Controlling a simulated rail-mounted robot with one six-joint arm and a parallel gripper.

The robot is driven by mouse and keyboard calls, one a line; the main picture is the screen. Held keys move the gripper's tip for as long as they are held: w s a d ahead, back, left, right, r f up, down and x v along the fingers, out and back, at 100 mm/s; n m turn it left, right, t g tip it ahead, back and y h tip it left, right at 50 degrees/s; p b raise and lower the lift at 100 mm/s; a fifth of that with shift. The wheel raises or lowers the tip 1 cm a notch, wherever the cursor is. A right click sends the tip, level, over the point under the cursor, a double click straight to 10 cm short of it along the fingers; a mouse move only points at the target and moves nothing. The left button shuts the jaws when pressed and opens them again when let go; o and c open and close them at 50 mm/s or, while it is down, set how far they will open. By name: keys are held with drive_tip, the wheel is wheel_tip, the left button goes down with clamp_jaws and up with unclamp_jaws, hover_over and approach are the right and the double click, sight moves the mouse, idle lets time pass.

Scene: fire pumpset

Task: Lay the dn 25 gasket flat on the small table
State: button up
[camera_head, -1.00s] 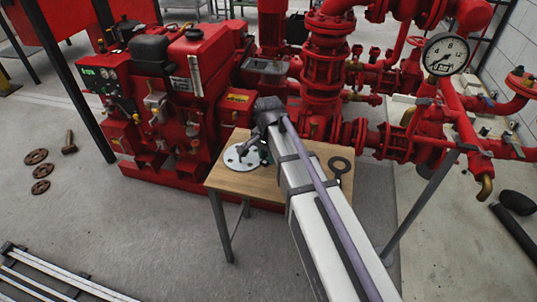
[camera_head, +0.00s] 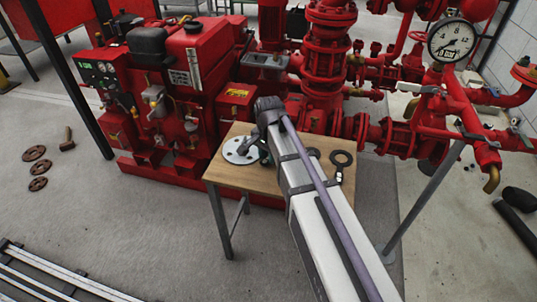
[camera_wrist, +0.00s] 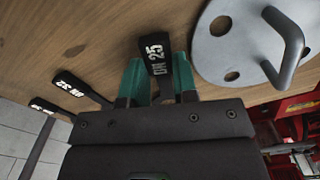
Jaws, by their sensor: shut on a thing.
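The dn 25 gasket shows in the wrist view as a black tab (camera_wrist: 158,62) marked with 25; its ring is out of sight. My gripper (camera_wrist: 160,72) is shut on this tab, with a green finger on each side. Wood of the small table (camera_wrist: 60,35) lies behind and around the tab; I cannot tell whether the gasket touches it. In the head view the small table (camera_head: 228,178) stands before the red machinery, and my arm hides the gripper's fingers and the held gasket.
A grey round plate with a handle (camera_head: 242,150) lies on the table's left part, close beside my gripper. A black ring gasket (camera_head: 342,159) lies on the right. Two labelled tabs, one here (camera_wrist: 82,89), show in the wrist view. Red pipework (camera_head: 330,60) stands behind.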

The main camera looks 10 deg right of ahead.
drive_tip(key=shift+f+b, duration=0.3)
drive_tip(key=shift+f, duration=0.05)
drive_tip(key=o, duration=1)
drive_tip(key=shift+r, duration=0.1)
wheel_tip(320, 180, up, 11)
drive_tip(key=p, duration=1.1)
drive_tip(key=shift+f, duration=0.2)
